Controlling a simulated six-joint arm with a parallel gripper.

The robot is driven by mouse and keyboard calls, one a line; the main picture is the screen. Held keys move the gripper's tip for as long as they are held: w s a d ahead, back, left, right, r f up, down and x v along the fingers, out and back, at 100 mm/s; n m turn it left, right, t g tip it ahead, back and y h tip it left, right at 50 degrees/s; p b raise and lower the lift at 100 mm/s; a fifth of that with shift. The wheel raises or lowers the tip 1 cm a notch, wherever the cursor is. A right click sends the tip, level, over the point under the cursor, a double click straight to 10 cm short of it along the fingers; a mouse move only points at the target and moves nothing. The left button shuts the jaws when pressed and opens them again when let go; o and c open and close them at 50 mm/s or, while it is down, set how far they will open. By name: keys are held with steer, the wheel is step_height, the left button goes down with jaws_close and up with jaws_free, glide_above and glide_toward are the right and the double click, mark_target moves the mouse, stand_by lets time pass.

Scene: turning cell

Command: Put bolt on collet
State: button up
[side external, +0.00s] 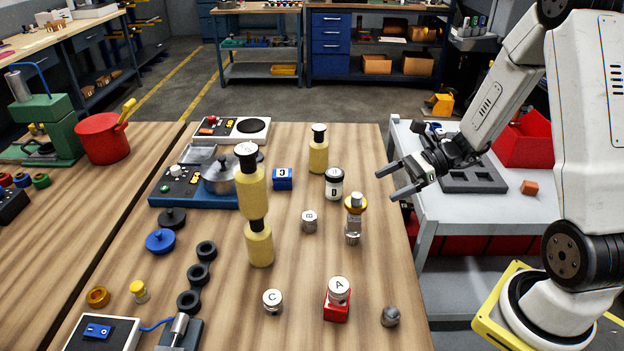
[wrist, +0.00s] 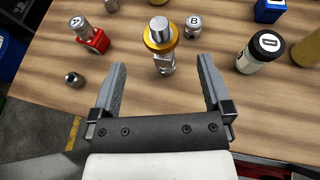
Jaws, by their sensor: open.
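My gripper (side external: 392,183) is open and empty, above the right edge of the wooden table. In the wrist view its two fingers (wrist: 162,72) spread apart, with table and a metal piece showing between and beyond them. An upright metal piece with a gold ring and a silver top (side external: 355,205) stands ahead of the fingers; it also shows in the wrist view (wrist: 160,36). A small grey metal piece (side external: 390,316) stands near the front right; it also shows in the wrist view (wrist: 73,78). I cannot tell which of these is the bolt or the collet.
Close by stand a jar marked D (side external: 333,186), a can marked B (side external: 309,221), a can marked C (side external: 272,301), and a can marked A on a red block (side external: 336,310). Tall yellow bottles (side external: 252,190) stand left. A grey side table (side external: 480,215) is right.

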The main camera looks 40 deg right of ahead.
steer(key=shift+v, duration=0.95)
steer(key=shift+a, duration=0.1)
steer(key=s+a+n+g+h, duration=0.2)
steer(key=a+n+h, duration=0.2)
steer(key=n, duration=0.8)
steer(key=s+a+f+n+g+h, duration=0.1)
steer(key=s+a+n+g+h, duration=0.1)
steer(key=n+h, duration=0.5)
steer(key=s+a+n, duration=0.1)
steer(key=a+n, duration=0.1)
steer(key=n, duration=0.3)
steer(key=shift+a+f+h, duration=0.15)
steer(key=shift+a+h, duration=0.05)
steer(key=shift+h, duration=0.2)
